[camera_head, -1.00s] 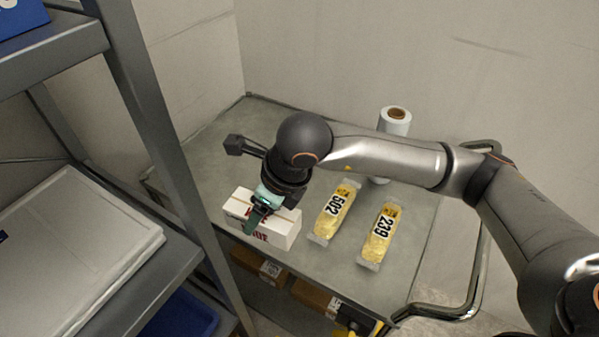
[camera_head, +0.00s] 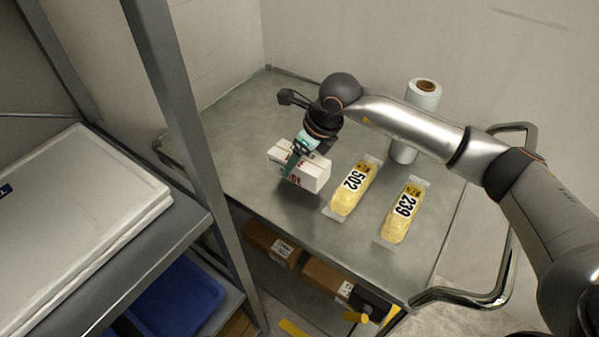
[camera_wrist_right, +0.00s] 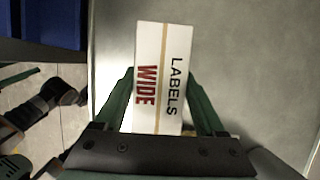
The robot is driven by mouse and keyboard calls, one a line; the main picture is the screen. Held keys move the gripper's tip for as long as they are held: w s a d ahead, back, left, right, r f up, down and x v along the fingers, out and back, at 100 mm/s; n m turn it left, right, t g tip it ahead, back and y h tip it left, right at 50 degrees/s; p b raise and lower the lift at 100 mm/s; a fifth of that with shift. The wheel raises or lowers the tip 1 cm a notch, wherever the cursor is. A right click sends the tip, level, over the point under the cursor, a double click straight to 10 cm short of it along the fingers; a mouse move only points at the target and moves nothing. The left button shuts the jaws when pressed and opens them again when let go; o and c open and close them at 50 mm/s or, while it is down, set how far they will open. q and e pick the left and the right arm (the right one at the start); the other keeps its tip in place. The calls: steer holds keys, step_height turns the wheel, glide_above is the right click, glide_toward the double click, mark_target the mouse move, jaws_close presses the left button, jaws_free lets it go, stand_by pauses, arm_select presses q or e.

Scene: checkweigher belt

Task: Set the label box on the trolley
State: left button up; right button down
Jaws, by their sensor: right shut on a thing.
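The white label box (camera_head: 314,176), with red and black lettering, is in my right gripper (camera_head: 293,163) over the left part of the grey trolley top (camera_head: 250,135). A dark shadow lies just below the box; whether it touches the top I cannot tell. In the right wrist view the label box (camera_wrist_right: 150,45) reads "LABELS" and "WIDE" and sits between the two green fingers of my right gripper (camera_wrist_right: 160,75). My left gripper is in neither view.
Two yellow bags, marked 502 (camera_head: 353,187) and 239 (camera_head: 402,212), lie right of the box. A white film roll (camera_head: 423,95) stands behind them. A shelf post (camera_head: 190,120) rises at left. Brown cartons (camera_head: 272,245) sit on the trolley's lower deck. The trolley's back left is clear.

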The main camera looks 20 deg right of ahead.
steer(key=shift+w+d+f+b, duration=0.15)
steer(key=shift+f+b, duration=0.45)
steer(key=shift+f, duration=0.45)
steer(key=shift+w+f+b, duration=0.15)
steer(key=shift+f+b, duration=0.45)
steer(key=shift+f, duration=0.4)
jaws_free()
steer(key=shift+r+p, duration=0.3)
steer(key=shift+p, duration=0.05)
steer(key=v, duration=1.2)
steer(key=shift+f, duration=0.1)
